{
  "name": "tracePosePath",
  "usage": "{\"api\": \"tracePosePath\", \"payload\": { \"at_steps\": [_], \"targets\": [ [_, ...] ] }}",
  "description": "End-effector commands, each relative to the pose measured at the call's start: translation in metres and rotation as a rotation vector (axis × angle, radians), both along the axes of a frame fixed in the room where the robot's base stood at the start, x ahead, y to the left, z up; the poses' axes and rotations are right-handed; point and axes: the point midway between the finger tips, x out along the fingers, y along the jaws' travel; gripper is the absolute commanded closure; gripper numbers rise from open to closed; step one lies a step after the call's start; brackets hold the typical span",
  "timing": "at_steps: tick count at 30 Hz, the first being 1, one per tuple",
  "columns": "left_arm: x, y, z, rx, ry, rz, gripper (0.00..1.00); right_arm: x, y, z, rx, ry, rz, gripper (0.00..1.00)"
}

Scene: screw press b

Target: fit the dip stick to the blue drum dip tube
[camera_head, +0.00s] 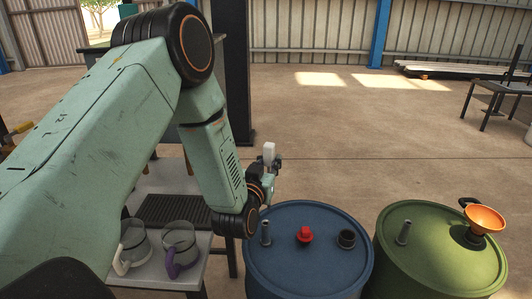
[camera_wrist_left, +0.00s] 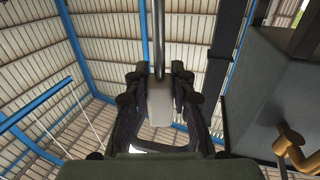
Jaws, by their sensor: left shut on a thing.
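The dip stick shows in the head view as a pale handle (camera_head: 269,152), held upright in my left gripper (camera_head: 272,164). In the left wrist view the fingers of my left gripper (camera_wrist_left: 158,92) are closed on both sides of the pale handle (camera_wrist_left: 161,103), and a thin grey rod (camera_wrist_left: 159,38) runs from it to the top edge. The rod cannot be made out in the head view. The blue drum (camera_head: 312,270) stands below and right of the gripper. Its dip tube (camera_head: 265,233) is a short grey upright pipe on the lid's left side, apart from the gripper. My right gripper is not in view.
The blue lid also bears a red cap (camera_head: 305,234) and a black fitting (camera_head: 347,239). A green drum (camera_head: 440,262) with a grey pipe (camera_head: 404,232) and orange funnel (camera_head: 484,219) stands right. Two jugs (camera_head: 180,244) (camera_head: 134,246) stand on a table at left.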

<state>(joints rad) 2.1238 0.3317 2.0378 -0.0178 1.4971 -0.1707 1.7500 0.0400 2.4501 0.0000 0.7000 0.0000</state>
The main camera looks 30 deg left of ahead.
Motion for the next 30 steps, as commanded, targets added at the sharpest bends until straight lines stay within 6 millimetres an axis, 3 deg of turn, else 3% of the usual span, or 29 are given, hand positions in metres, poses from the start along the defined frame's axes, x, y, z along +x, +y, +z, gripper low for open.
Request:
{"api": "tracePosePath", "payload": {
  "at_steps": [5, 19, 30],
  "targets": [
    [0.001, 0.010, 0.010, 0.001, 0.000, 0.078, 1.00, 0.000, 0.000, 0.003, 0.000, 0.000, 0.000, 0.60],
    [0.001, 0.010, 0.011, 0.001, 0.001, 0.093, 1.00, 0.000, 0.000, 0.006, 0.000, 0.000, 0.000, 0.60],
    [0.001, 0.010, -0.019, 0.001, 0.001, 0.093, 1.00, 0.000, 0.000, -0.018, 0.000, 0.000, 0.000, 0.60]
  ]
}}
